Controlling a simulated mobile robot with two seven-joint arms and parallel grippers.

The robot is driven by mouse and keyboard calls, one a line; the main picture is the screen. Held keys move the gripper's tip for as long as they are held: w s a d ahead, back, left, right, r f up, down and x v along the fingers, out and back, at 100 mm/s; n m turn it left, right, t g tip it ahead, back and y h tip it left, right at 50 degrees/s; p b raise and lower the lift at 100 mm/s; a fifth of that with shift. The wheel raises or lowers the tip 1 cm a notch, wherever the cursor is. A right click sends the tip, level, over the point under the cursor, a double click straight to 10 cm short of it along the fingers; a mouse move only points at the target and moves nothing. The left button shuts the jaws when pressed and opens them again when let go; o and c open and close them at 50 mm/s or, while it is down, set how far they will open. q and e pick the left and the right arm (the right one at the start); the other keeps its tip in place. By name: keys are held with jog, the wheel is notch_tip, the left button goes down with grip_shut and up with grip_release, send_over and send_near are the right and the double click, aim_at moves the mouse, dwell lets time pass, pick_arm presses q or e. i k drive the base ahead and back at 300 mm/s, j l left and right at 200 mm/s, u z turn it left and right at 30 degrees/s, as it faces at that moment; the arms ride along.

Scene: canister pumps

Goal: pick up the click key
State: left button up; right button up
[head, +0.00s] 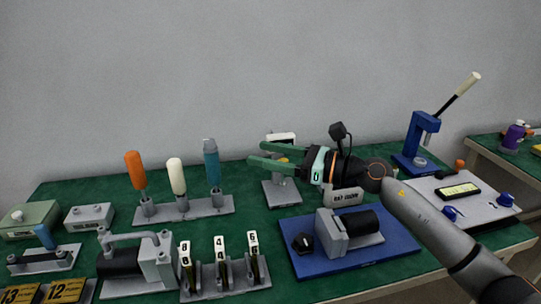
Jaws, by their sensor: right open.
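No thing is labelled as the click key, and I cannot tell for sure which it is. Three upright handled tools stand in a grey rack (160,217) at the left centre: an orange one (135,168), a cream one (176,177) and a teal one (212,165) with a grey cap. My right gripper (257,154) has its two green fingers apart, pointing left toward the teal tool. It is open and empty, to the right of the teal tool and apart from it. My left gripper is out of view.
A grey gauge stand (281,194) is partly hidden behind my right gripper. A blue plate (385,258) bearing a pump lies in front. A blue press (419,140) stands at the back right. A grey holder (213,278) with numbered tags stands in front of the rack.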

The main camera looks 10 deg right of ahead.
aim_at(215, 179)
jog(key=k, duration=1)
